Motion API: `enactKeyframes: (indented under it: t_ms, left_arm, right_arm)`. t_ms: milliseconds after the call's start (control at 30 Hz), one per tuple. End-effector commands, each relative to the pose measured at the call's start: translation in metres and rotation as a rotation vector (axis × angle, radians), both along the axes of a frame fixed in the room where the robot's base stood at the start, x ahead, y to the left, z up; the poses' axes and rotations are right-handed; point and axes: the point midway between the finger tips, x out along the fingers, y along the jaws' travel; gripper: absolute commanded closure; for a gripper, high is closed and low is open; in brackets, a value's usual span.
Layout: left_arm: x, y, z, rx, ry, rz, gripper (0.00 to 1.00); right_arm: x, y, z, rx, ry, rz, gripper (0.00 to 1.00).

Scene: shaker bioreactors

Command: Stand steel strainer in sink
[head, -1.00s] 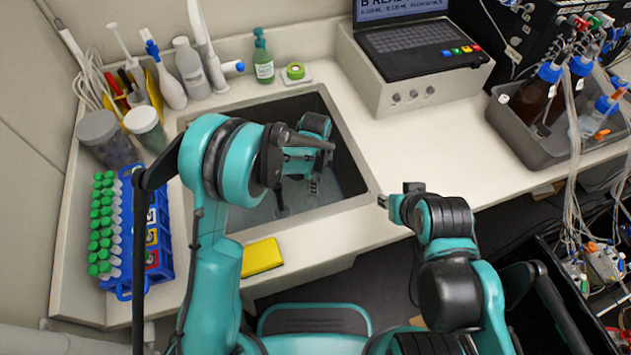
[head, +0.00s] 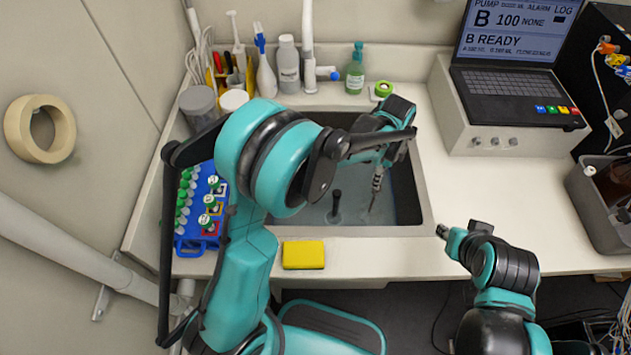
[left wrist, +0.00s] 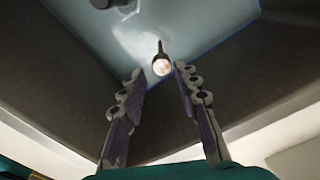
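The sink (head: 425,200) is sunk into the counter. A dark upright piece with a round foot (head: 335,205) stands on its floor. My left gripper (head: 374,190) reaches down into the sink, to the right of that piece. In the left wrist view its two fingers (left wrist: 158,73) are apart. Just beyond and between the fingertips is a small thing with a bright round end and a thin dark stem (left wrist: 161,66); it may be the steel strainer, but I cannot tell for sure. No grip on it shows. My right gripper (head: 442,232) is by the counter's front edge; its fingers are too small to read.
A yellow sponge (head: 303,255) lies in front of the sink. A blue tube rack (head: 205,215) stands left, partly behind my arm. Bottles, including a green soap bottle (head: 355,70), line the back. A laptop on a box (head: 500,140) stands at right. Counter right of the sink is clear.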

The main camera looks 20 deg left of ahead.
Motion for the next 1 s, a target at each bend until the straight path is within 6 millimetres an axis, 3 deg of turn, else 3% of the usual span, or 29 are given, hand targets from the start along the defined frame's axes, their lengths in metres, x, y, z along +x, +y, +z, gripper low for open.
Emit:
enactKeyframes:
  t_ms: [167,300,500,733,1000]
  left_arm:
    - [-0.023,0.04,0.053,-0.043,-0.089,0.276,0.68]
    - [-0.053,0.077,0.093,-0.107,-0.181,0.572,0.68]
    - [-0.105,0.125,0.127,-0.232,-0.3,0.987,0.68]
    - [-0.16,0.162,0.133,-0.408,-0.405,1.401,0.68]
    - [-0.184,0.177,0.126,-0.519,-0.449,1.606,0.68]
  right_arm:
    - [0.0,0.0,0.0,0.0,0.0,0.0,0.69]
    - [0.0,0.0,0.0,0.0,0.0,0.0,0.69]
    - [0.0,0.0,0.0,0.0,0.0,0.0,0.69]
    - [0.0,0.0,0.0,0.0,0.0,0.0,0.69]
    - [0.0,0.0,0.0,0.0,0.0,0.0,0.69]
